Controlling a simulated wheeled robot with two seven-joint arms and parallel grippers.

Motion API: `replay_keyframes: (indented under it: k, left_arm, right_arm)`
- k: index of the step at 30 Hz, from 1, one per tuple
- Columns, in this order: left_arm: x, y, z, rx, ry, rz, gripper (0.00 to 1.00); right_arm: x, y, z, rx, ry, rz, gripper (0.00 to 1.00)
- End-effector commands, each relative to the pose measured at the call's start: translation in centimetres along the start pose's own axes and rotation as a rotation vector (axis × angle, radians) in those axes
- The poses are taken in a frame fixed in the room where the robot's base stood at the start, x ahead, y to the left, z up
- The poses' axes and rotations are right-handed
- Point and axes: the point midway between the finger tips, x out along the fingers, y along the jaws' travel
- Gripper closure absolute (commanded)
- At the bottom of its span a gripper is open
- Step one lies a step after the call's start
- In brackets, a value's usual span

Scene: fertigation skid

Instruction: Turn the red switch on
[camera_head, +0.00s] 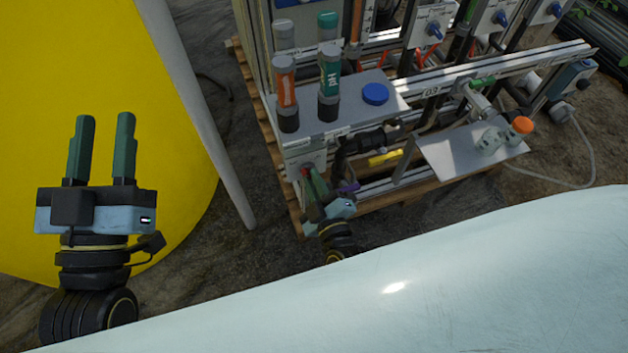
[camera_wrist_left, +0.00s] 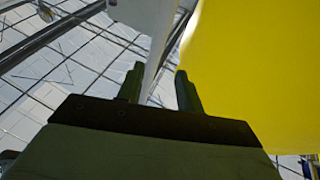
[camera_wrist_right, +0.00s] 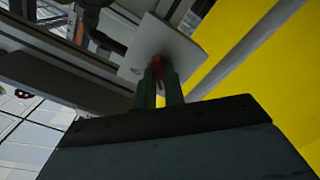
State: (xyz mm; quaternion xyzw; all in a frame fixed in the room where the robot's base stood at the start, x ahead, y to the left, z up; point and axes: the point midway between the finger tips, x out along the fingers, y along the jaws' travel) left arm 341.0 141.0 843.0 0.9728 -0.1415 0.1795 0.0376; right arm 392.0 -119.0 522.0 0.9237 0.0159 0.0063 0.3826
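The red switch (camera_wrist_right: 157,68) shows in the right wrist view as a small red handle in front of a pale square plate (camera_wrist_right: 150,42). My right gripper (camera_wrist_right: 160,74) has its fingers close together, one on each side of the red handle, and looks shut on it. In the head view, my right gripper (camera_head: 309,180) is at the lower left corner of the skid, and its fingers hide most of the switch. My left gripper (camera_head: 103,118) is open and empty, upright in front of the yellow tank; it also shows open in the left wrist view (camera_wrist_left: 158,82).
The yellow tank (camera_head: 60,60) fills the left, with a pale post (camera_head: 215,120) beside it. The skid's grey shelf (camera_head: 350,100) carries capped bottles and a blue lid (camera_head: 375,94). A tilted metal plate (camera_head: 460,152) stands to the right. Bare ground lies between tank and skid.

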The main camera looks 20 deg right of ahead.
Motion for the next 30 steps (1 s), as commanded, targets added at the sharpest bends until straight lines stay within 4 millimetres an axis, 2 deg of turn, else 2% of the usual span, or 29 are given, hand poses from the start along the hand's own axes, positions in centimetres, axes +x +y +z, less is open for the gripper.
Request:
replay_keyframes:
  k: [2,12,22,30]
  left_arm:
    - [0.0,0.0,0.0,0.0,0.0,0.0,0.64]
    - [0.1,-0.1,0.4,0.001,-0.03,-0.001,0.64]
    - [-1.0,-1.1,4.9,0.014,-0.325,-0.025,0.64]
    - [-3.8,-2.1,9.1,0.022,-0.632,-0.051,0.64]
  right_arm:
    - [0.0,0.0,0.0,0.0,0.0,0.001,1.0]
    - [0.0,0.1,0.0,0.023,0.0,0.001,1.0]
    - [-0.1,0.1,-0.1,0.209,0.0,-0.002,1.0]
    - [-0.1,0.0,-0.1,0.459,0.0,-0.002,1.0]
